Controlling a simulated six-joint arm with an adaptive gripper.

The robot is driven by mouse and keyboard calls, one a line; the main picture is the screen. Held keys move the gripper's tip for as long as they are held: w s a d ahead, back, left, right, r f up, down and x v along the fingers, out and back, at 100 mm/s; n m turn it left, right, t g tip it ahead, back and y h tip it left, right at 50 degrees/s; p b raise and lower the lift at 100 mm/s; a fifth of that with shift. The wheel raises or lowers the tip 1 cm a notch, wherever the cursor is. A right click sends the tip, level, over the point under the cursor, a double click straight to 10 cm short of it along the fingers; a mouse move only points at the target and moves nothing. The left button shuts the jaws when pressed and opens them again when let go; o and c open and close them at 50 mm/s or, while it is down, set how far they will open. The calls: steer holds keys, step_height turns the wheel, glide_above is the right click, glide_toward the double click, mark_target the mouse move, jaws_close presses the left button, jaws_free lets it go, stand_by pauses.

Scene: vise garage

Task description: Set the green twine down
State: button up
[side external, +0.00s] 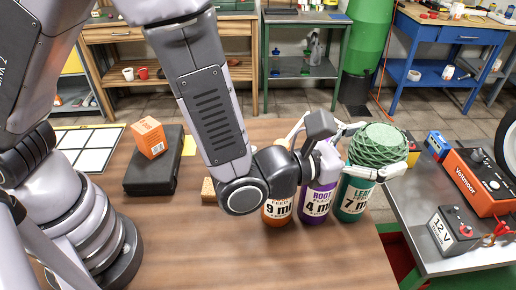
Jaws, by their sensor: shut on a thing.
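The green twine (378,145) is a round ball of green strands with a paler top. My gripper (372,150) is shut on it, with a finger on its left side and another below it at the right. The twine is in front of or above a dark green bottle (351,198) marked 7; whether it touches the bottle cannot be told. A purple bottle (317,200) and an orange bottle (277,210) stand in a row to the left, partly hidden by my gripper and arm.
The brown wooden table (200,260) is clear in front. A black case (152,172) with an orange box (149,137) on it and a white grid tray (88,148) are at the left.

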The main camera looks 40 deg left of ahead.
step_height(320, 180, down, 28)
steer(key=shift+r, duration=0.2)
steer(key=shift+f, duration=0.55)
stand_by(0.7)
steer(key=o, duration=1.1)
steer(key=shift+c, duration=0.2)
steer(key=shift+s+a, duration=0.1)
